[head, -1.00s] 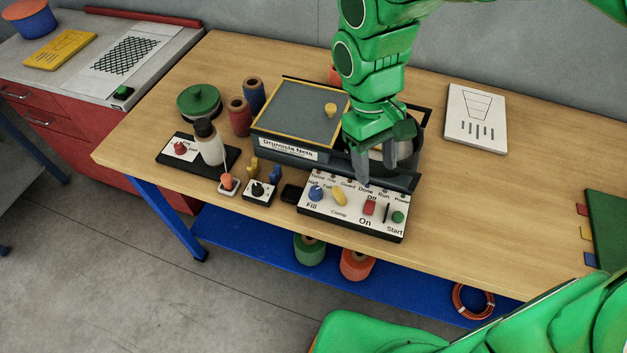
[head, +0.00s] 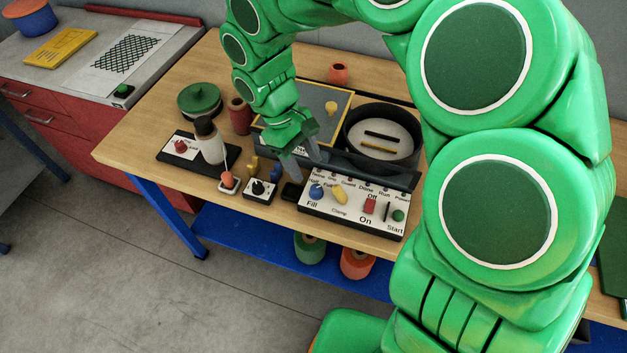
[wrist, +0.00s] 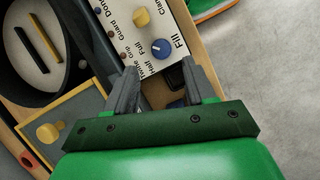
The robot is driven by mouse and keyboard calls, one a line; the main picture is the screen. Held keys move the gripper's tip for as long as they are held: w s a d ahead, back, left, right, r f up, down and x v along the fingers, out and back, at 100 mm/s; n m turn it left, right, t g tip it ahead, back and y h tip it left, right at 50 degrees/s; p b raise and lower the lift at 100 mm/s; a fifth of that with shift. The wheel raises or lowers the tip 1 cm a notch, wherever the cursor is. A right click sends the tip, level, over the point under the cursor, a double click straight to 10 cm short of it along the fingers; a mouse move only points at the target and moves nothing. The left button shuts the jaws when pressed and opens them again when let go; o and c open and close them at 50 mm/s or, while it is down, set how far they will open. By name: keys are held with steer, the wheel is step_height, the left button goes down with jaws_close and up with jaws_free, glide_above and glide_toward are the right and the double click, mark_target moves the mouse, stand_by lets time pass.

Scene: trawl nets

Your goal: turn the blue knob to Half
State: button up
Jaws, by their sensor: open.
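The blue knob (head: 316,191) sits at the left end of the white control panel (head: 335,207), above the word Fill. In the wrist view the blue knob (wrist: 161,48) has a light pointer line, and the words Half and Full are printed beside it; which one it points at I cannot tell for sure. My gripper (head: 303,169) is open and empty, above and behind the panel's left end. In the wrist view its fingertips (wrist: 158,68) lie just short of the knob, on either side of its line, apart from it.
The panel also has a yellow knob (head: 339,193), a red switch (head: 369,206) and a green button (head: 398,215). A round dark pot (head: 420,140) stands behind. A small black-knobbed box (head: 260,190) and a white bottle (head: 211,147) stand left.

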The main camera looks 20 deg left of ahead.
mark_target(316, 187)
steer(key=shift+x, duration=3.3)
steer(key=shift+c, duration=0.4)
jaws_close()
